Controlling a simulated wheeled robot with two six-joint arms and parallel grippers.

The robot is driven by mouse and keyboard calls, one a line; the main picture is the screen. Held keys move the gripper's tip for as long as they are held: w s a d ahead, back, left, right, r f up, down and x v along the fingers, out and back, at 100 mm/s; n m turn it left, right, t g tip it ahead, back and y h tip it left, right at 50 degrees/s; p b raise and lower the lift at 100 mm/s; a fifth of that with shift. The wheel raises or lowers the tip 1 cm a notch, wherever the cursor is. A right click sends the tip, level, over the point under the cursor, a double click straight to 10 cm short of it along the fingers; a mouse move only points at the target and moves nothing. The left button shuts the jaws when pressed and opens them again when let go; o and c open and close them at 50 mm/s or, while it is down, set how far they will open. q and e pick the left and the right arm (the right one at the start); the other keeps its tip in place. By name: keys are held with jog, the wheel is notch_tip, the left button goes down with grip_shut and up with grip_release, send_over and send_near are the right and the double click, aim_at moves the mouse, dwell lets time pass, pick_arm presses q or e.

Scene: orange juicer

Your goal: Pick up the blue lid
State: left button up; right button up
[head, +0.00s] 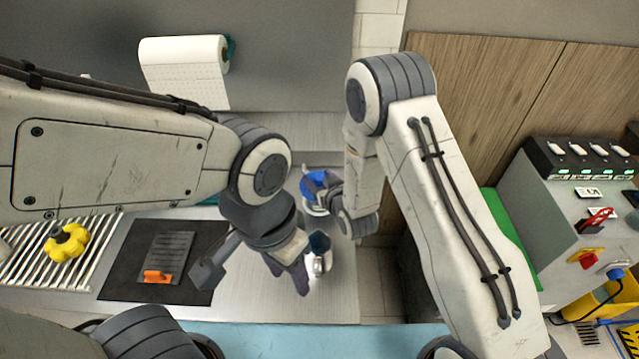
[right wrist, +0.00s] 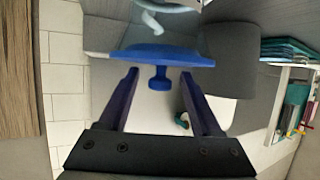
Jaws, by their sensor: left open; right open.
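The blue lid (head: 316,184) is beside my right gripper (head: 331,192) near the middle of the head view, partly hidden by the gripper and arm. In the right wrist view the lid (right wrist: 150,55) is seen edge-on, with its round knob (right wrist: 159,78) pointing toward the gripper. My right gripper is open, with a finger on each side of the knob and a gap on both sides. My left gripper (head: 287,273) is open and lower down, beside a shiny metal cup (head: 319,252). Contact between them cannot be told.
A dark mat (head: 122,270) with an orange-handled tool (head: 157,275) lies on the metal counter, left of my left gripper. A yellow knobbed object (head: 66,243) sits on a slatted rack at far left. A paper roll (head: 183,52) hangs on the back wall. A control box (head: 585,200) stands at right.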

grip_shut()
jog(key=shift+r, duration=0.1)
